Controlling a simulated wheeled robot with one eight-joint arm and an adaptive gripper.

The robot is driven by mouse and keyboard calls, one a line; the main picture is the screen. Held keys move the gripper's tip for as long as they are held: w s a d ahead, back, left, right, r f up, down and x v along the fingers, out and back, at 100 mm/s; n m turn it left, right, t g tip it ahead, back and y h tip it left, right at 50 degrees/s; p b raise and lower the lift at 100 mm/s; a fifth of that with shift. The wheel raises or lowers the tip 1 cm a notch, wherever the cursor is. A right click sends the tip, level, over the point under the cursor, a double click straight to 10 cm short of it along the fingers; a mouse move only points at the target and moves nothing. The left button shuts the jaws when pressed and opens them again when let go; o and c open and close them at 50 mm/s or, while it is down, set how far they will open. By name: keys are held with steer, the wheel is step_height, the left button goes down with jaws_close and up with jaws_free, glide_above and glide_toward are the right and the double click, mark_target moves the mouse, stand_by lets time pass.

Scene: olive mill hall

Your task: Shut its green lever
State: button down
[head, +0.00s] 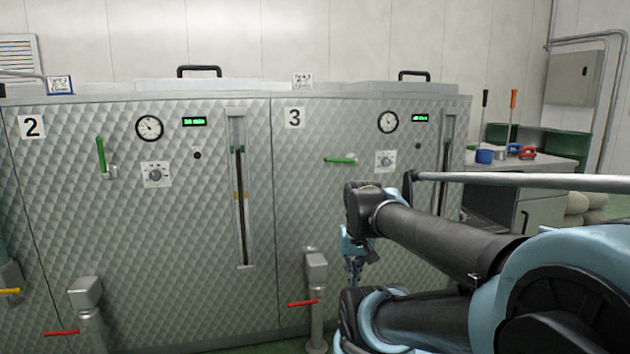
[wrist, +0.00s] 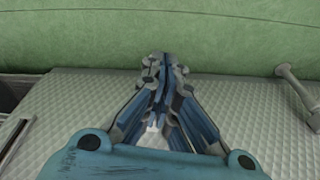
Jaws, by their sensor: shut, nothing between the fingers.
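Two green levers show in the head view. The lever on panel 2 (head: 101,155) stands nearly upright, left of that panel's dial. The lever on panel 3 (head: 340,160) lies about level, left of that panel's dial. My gripper (head: 353,272) hangs in front of panel 3, below and slightly right of its green lever, apart from it. The wrist view shows the fingers (wrist: 160,65) closed together and empty, near the quilted metal front. No green lever shows in the wrist view.
Red levers on grey outlet posts stand low before panel 2 (head: 62,333) and panel 3 (head: 303,303). Upright sight tubes (head: 240,190) run down the panels. A bench (head: 535,160) with tools and containers stands at the right. My arm hides panel 3's lower right.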

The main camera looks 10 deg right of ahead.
steer(key=w+d+r+m+t+y, duration=0.1)
steer(key=w+d+r+m, duration=0.3)
steer(key=w+r, duration=0.95)
steer(key=w+d+r+m+t, duration=0.1)
steer(key=w+d+r+m, duration=0.2)
steer(key=w+r+m, duration=1)
steer(key=w+d+r+n+t+y, duration=0.1)
steer(key=w+d+r, duration=0.2)
steer(key=w+r, duration=1.1)
glide_toward(342, 161)
steer(key=x, duration=0.4)
steer(key=a+x, duration=0.1)
steer(key=x, duration=0.1)
steer(key=shift+w, duration=0.3)
steer(key=shift+d+f, duration=0.1)
steer(key=shift+d, duration=0.1)
